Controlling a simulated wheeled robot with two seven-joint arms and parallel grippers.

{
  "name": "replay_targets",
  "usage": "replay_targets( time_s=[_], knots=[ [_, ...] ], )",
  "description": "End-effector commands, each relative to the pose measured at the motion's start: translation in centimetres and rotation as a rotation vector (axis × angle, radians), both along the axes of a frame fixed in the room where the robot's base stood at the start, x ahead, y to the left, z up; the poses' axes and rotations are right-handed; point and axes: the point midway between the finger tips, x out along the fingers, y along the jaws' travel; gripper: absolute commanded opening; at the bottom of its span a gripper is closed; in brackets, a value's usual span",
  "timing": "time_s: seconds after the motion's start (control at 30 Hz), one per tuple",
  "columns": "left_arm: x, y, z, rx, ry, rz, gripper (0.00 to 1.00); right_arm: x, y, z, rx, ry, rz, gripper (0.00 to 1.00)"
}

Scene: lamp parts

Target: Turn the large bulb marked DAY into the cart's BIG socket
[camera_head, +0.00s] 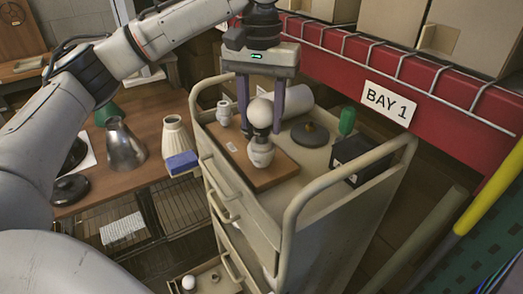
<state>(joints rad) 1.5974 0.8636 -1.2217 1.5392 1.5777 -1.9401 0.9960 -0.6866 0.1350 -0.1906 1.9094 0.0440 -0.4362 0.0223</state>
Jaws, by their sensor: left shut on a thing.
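My left gripper (261,122) points down over the cart (296,205), its two purple-grey fingers on either side of a white round bulb (260,113). It is shut on this bulb. The bulb is upright, directly above a larger white socket (261,154) on a wooden board (237,158) on the cart's top. The bulb's lower end meets the socket's top in this view; how deep it sits I cannot tell. No DAY or BIG marking is legible. A smaller white socket (224,112) stands at the board's far left. My right gripper is not in view.
Lampshades (124,146) stand on the left table. A red shelf (340,65) lies behind.

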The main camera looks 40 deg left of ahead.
Motion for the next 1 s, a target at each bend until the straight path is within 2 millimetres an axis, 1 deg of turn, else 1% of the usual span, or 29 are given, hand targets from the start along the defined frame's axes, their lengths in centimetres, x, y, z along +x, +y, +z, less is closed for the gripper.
replay_targets(
  time_s=[1.0],
  knots=[
    [-0.01, 0.02, -0.92, 0.0, 0.0, 0.0, 0.26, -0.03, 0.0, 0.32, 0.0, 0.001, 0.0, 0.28]
  ],
)
